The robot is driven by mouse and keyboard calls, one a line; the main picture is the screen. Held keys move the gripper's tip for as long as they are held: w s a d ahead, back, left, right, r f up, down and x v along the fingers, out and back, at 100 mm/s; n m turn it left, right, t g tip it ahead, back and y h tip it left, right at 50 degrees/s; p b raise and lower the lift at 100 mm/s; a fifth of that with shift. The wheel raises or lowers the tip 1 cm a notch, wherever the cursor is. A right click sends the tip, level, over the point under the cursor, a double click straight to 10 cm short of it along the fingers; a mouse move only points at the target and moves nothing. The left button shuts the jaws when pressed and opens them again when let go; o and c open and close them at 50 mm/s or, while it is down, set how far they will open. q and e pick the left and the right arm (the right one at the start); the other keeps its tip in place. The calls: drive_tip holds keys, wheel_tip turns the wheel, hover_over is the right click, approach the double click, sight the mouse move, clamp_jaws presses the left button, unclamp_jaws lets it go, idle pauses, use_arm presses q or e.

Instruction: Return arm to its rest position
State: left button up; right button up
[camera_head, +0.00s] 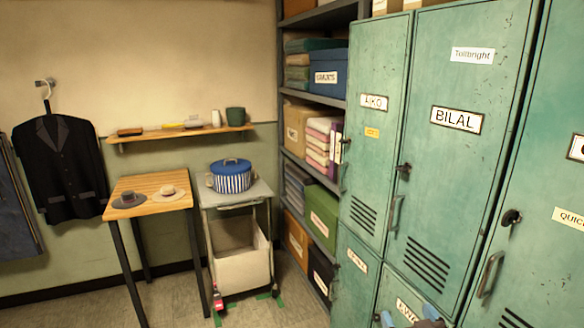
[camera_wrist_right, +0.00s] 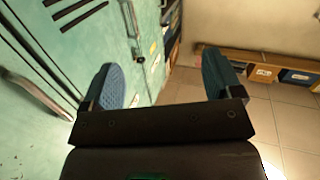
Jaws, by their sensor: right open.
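My right gripper (camera_head: 408,314) shows at the bottom edge of the head view, in front of the lower green lockers. In the right wrist view its two blue-padded fingers (camera_wrist_right: 164,85) stand wide apart with nothing between them. A locker door with a handle (camera_wrist_right: 35,95) is close on the left of that view. My left gripper is not in the head view.
Green lockers (camera_head: 455,160), one labelled BILAL, fill the right side. A shelf (camera_head: 318,98) with boxes stands beside them. A wooden table (camera_head: 150,182) with two hats and a cart (camera_head: 238,196) with a blue striped pot stand left. Floor (camera_head: 170,297) shows in front.

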drive_tip(key=s+d+f+g, duration=0.2)
drive_tip(key=s+f, duration=0.7)
drive_tip(key=s, duration=0.1)
drive_tip(key=s+d+f+m+g+h, duration=0.1)
drive_tip(key=s+f+g, duration=0.2)
drive_tip(key=s+f, duration=0.7)
drive_tip(key=shift+s+d+g, duration=0.3)
drive_tip(key=shift+s+d, duration=0.1)
drive_tip(key=shift+s, duration=0.4)
